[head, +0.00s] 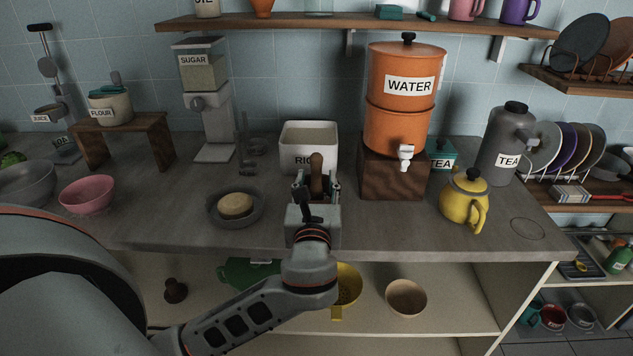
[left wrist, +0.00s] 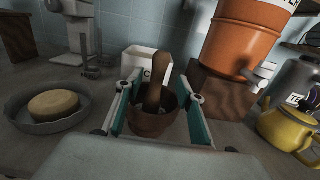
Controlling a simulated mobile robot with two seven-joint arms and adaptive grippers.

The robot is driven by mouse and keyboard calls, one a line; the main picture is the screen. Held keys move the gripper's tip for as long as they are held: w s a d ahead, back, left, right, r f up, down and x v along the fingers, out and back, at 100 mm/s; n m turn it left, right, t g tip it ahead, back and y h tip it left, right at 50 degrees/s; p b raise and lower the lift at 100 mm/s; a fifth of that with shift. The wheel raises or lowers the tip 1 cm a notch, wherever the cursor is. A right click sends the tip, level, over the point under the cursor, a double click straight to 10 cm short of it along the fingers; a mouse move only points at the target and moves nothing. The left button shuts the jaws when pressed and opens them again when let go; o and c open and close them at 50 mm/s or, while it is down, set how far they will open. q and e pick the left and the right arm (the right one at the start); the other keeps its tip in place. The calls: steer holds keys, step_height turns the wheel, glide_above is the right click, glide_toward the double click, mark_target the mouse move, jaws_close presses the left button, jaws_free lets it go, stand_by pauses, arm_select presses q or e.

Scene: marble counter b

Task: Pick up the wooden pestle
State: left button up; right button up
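The wooden pestle (head: 316,172) stands nearly upright in front of the white rice container. In the left wrist view the pestle (left wrist: 155,82) rises out of a brown mortar (left wrist: 150,124), with its lower end hidden inside. My left gripper (head: 317,184) is open, with its fingers pointing away from me toward the pestle. In the left wrist view its teal-padded fingers (left wrist: 158,100) appear on either side of the pestle and mortar, with gaps between. I cannot tell how deep the fingertips reach. In the head view the gripper mostly hides the mortar. My right gripper is not in view.
The rice container (head: 309,135) stands behind the pestle. The orange water dispenser (head: 400,122) on its wooden block (head: 390,178) is close on the right, with a yellow teapot (head: 463,202) beyond. A grey dish (head: 216,216) with a round tan item (head: 235,205) sits left.

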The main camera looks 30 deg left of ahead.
mark_target(316, 171)
arm_select(q)
steer(key=x, duration=0.5)
steer(key=shift+w+a, duration=0.1)
steer(key=shift+a, duration=0.1)
jaws_close()
